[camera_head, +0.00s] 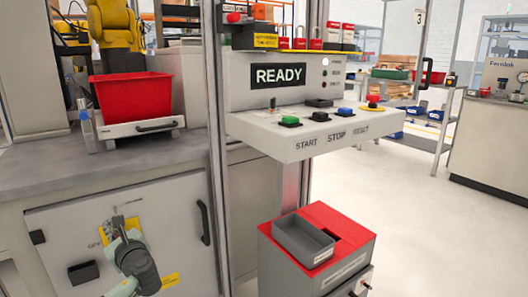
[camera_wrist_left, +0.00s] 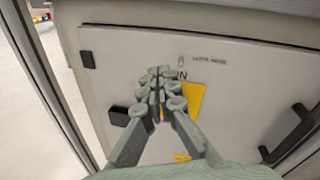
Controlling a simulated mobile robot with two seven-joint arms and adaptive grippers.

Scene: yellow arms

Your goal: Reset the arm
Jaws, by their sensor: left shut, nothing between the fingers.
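My left gripper (camera_head: 118,225) is in front of the grey cabinet door (camera_head: 170,235). In the left wrist view its fingers (camera_wrist_left: 160,75) are shut together with nothing between them. They cover part of a yellow plate (camera_wrist_left: 193,98) beside an "ON" mark; any switch handle there is hidden, and I cannot tell whether the fingers touch it. The yellow robot arm (camera_head: 118,25) stands at upper left.
A red bin (camera_head: 133,95) sits on a fixture on the grey worktop (camera_head: 60,165). Red padlocks (camera_head: 300,43) stand on top of the panel. A red-topped box (camera_head: 335,218) with a grey tray (camera_head: 303,241) stands below. The floor at right is clear.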

